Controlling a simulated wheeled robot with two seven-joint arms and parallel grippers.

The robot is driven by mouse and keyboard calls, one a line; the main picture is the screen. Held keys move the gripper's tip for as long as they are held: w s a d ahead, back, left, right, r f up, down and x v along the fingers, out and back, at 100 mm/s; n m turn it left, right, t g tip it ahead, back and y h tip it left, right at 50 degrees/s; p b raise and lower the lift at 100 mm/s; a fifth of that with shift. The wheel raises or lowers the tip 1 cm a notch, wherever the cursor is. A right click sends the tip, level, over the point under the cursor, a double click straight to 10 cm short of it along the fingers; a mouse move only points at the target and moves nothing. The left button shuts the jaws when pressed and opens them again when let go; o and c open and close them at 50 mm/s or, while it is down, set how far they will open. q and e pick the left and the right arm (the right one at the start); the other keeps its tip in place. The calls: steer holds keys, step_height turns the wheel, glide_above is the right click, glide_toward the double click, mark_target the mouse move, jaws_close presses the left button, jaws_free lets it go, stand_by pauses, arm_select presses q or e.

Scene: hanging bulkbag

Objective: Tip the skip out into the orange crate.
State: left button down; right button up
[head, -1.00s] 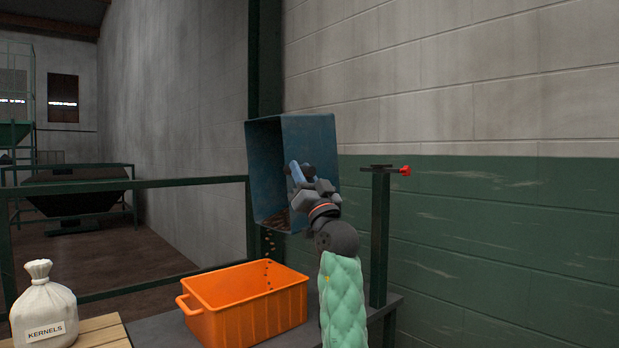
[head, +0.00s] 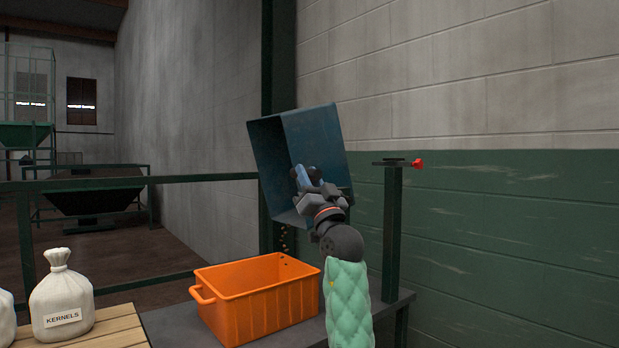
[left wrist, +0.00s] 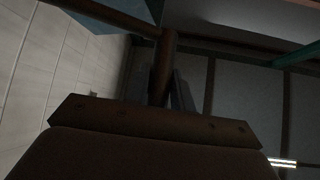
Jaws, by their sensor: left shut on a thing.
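The blue skip (head: 318,135) is tipped over, its open mouth facing left and down above the orange crate (head: 262,306). Brown bits (head: 283,240) fall from its lower lip toward the far right part of the crate. The crate stands upright on a grey bench; its floor is mostly hidden by its near wall. My left gripper (head: 305,178) is shut at the skip's side, on what looks like its handle; the fingers are partly hidden. In the left wrist view a dark bar (left wrist: 163,70) runs between the fingers, with a blue panel (left wrist: 95,12) above. My right gripper is not in view.
A white sack marked KERNELS (head: 62,303) stands on wooden slats at the left, with part of another beside it. A green post (head: 392,235) with a red-tipped latch stands right of the skip. A green rail (head: 160,180) runs behind the crate.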

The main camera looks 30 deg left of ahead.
arm_select(q)
steer(key=c, duration=1.2)
jaws_free()
steer(key=v, duration=0.8)
steer(key=shift+f, duration=0.1)
